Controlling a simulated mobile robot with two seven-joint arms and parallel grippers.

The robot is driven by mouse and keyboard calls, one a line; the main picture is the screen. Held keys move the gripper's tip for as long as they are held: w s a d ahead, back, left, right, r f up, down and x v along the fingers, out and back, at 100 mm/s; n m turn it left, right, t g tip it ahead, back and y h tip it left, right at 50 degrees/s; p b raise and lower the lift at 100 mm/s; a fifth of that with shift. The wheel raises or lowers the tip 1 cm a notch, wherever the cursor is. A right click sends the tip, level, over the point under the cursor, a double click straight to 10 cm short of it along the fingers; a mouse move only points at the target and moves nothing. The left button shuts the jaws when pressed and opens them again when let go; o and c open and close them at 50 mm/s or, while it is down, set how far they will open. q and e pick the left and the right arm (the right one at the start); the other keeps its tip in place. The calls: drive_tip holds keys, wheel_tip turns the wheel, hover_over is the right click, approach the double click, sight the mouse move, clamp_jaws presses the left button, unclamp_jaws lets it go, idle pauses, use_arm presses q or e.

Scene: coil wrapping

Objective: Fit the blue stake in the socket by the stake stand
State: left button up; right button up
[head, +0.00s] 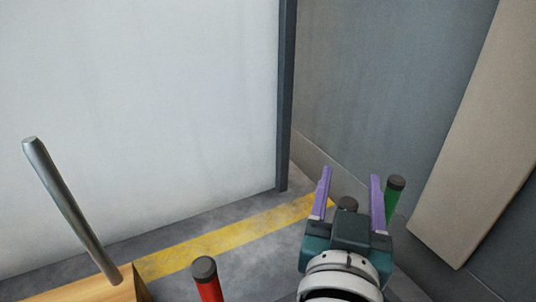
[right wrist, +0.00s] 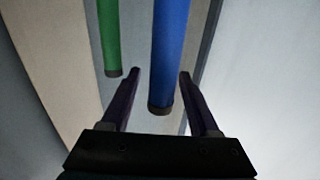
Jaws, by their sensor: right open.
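The blue stake (right wrist: 170,50) stands between the two fingers of my right gripper (head: 350,176) in the right wrist view, its dark capped end near the palm. In the head view only a dark cap (head: 347,203) shows between the purple fingers; its shaft is hidden behind the gripper. The right gripper (right wrist: 160,74) is open, with gaps beside the stake. The left gripper is not in view. I cannot make out the socket or the stake stand.
A green stake (head: 393,196) is close to the right finger; it also shows in the right wrist view (right wrist: 110,40). A red stake (head: 208,282) is at the bottom. A metal rod (head: 72,212) rises from a wooden block (head: 85,291) at left. Walls stand behind a yellow floor stripe (head: 225,236).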

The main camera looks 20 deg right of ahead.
drive_tip(key=shift+s+a, duration=0.1)
drive_tip(key=shift+c, duration=1.2)
clamp_jaws()
